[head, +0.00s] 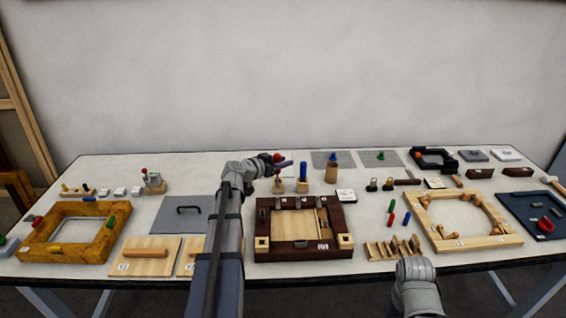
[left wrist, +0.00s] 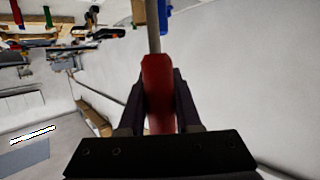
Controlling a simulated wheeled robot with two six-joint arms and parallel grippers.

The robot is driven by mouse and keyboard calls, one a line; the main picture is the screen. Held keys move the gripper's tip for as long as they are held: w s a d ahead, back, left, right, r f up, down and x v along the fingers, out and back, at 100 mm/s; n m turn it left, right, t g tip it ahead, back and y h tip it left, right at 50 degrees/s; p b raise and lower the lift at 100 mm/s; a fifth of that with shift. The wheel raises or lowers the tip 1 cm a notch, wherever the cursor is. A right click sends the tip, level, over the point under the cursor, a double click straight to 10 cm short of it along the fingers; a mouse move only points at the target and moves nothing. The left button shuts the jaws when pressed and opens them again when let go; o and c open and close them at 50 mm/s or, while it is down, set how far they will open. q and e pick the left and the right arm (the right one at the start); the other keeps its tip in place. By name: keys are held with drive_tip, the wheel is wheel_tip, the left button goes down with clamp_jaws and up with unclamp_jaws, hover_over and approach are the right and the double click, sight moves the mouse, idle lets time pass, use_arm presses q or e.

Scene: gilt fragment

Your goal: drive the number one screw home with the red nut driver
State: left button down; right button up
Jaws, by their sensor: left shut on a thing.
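My left gripper (head: 283,165) is over the back middle of the table. In the left wrist view its jaws (left wrist: 160,100) are shut on the red handle of the nut driver (left wrist: 158,85). The driver's grey shaft runs away from the jaws and out of the picture; its tip is not visible. In the head view the red handle (head: 277,157) shows at the gripper, beside a blue-handled tool (head: 303,171) in a small wooden stand (head: 302,187). I cannot tell whether the shaft is still in the stand. I cannot make out which screw is number one.
A dark wooden frame (head: 263,215) stands in front of the stand. A light wooden frame (head: 437,240) with several wooden pegs is at right, and a yellow-brown frame (head: 35,245) at left. Small coloured cylinders (head: 391,206) lie between. The wall is behind the table.

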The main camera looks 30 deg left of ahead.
drive_tip(key=shift+f+b, duration=2.3)
drive_tip(key=shift+f, duration=0.2)
drive_tip(key=shift+f+b, duration=0.4)
idle(0.8)
drive_tip(key=shift+r, duration=0.15)
wheel_tip(320, 180, up, 5)
drive_tip(key=p, duration=0.5)
idle(0.3)
